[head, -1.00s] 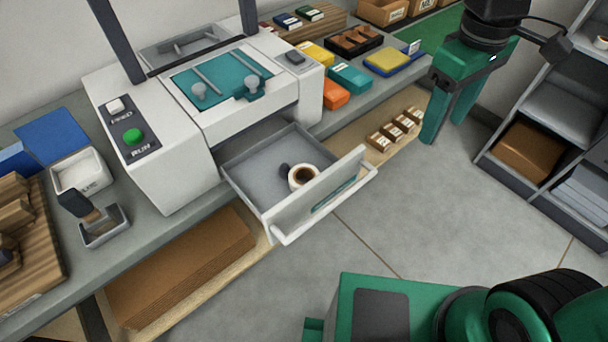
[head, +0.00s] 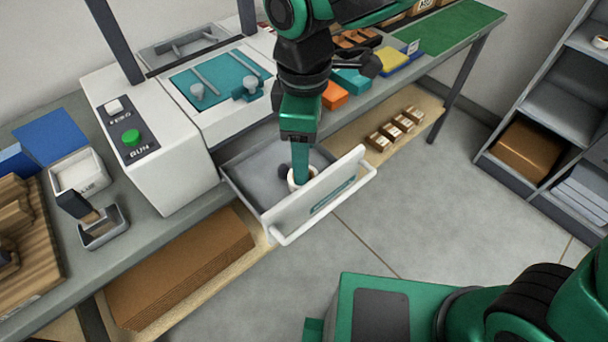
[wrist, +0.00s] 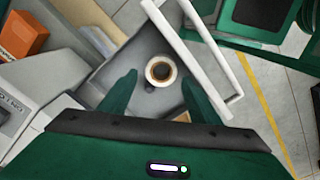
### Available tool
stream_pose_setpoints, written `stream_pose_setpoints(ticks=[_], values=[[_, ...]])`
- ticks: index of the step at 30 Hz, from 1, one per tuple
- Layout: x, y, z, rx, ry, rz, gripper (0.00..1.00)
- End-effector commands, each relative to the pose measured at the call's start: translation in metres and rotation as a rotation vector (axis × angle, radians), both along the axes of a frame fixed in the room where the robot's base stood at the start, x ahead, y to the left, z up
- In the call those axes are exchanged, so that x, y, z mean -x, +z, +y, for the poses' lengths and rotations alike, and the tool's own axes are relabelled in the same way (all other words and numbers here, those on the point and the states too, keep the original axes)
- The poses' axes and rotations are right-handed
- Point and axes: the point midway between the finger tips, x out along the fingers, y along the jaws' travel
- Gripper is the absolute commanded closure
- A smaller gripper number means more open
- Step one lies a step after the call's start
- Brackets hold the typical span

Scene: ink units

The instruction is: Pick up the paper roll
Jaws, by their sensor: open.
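The paper roll (head: 292,183), a small white ring with a brown core, sits in the open drawer (head: 245,172) of the white machine. In the wrist view the roll (wrist: 150,69) shows end-on between the two fingertips of my gripper (wrist: 159,78), with a gap on each side. In the head view my gripper (head: 301,176) points down over the drawer, and its finger hides part of the roll. My gripper is open and empty. How far the fingertips are above the drawer floor is hard to tell.
A small dark piece (head: 283,171) lies beside the roll. The drawer's front panel (head: 310,205) and its handle rail stand close by on the near side. The white machine (head: 165,150) is behind. Small labelled boxes (head: 378,141) sit on the lower shelf.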

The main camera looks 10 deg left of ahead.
Motion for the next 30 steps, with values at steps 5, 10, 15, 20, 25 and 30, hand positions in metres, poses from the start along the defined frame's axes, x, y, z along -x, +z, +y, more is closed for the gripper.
stream_pose_setpoints(ticks=[5,10,15,20,25,30], values=[[0.001,-0.016,0.001,0.001,0.0,0.002,0.43],[0.003,-0.04,0.002,0.001,0.0,0.002,0.43],[0.002,-0.052,0.001,0.001,-0.001,0.0,0.43],[0.002,-0.053,0.002,-0.001,-0.002,-0.001,0.43],[0.002,-0.053,0.002,-0.001,-0.002,-0.001,0.67],[0.002,-0.052,0.002,-0.001,-0.002,-0.001,0.79]])
